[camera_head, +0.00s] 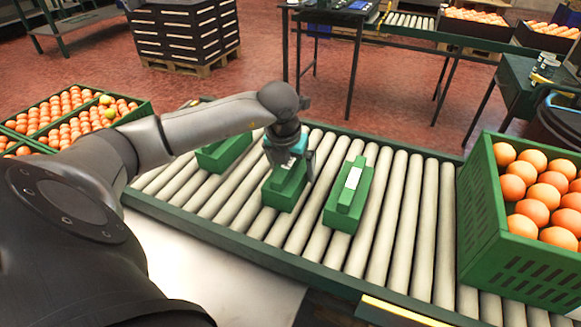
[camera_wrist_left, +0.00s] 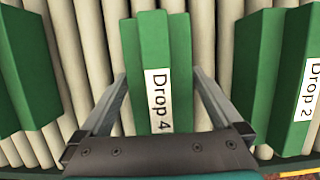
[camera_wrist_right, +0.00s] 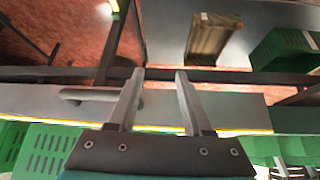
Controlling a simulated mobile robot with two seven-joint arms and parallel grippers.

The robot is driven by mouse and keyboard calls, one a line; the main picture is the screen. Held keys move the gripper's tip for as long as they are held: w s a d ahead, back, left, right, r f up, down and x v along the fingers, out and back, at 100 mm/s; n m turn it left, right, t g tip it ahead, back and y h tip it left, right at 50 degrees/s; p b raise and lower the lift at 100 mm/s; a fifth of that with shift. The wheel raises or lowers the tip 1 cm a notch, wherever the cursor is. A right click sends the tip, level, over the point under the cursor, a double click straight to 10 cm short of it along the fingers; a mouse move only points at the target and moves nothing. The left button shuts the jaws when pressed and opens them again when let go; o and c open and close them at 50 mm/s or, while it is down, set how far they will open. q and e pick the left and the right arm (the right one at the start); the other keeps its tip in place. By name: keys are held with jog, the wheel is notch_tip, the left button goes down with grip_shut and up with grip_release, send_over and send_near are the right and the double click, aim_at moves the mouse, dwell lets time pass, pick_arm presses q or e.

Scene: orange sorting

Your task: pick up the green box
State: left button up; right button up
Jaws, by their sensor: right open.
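Three green boxes lie on the roller conveyor (camera_head: 425,215). My left gripper (camera_head: 289,160) is low over the middle green box (camera_head: 284,193). In the left wrist view this box (camera_wrist_left: 152,40) has a raised strip and a label reading "Drop 4". The left gripper's fingers (camera_wrist_left: 158,76) are spread, one on each side of it, and do not appear closed on it. The right green box (camera_head: 348,197) has a white label; a box reading "Drop 2" (camera_wrist_left: 287,70) shows at right in the wrist view. The left green box (camera_head: 222,152) is partly behind my arm. My right gripper (camera_wrist_right: 160,74) is open and empty.
A green crate of oranges (camera_head: 510,245) stands at the conveyor's right end. More orange-filled trays (camera_head: 130,118) are at the left. A dark stack of crates on a pallet (camera_head: 185,35) and a table (camera_head: 330,18) stand behind. Bare rollers lie between the right box and the crate.

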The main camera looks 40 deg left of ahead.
pick_arm(q)
jog(key=c, duration=1.4)
jog(key=shift+r, duration=0.25)
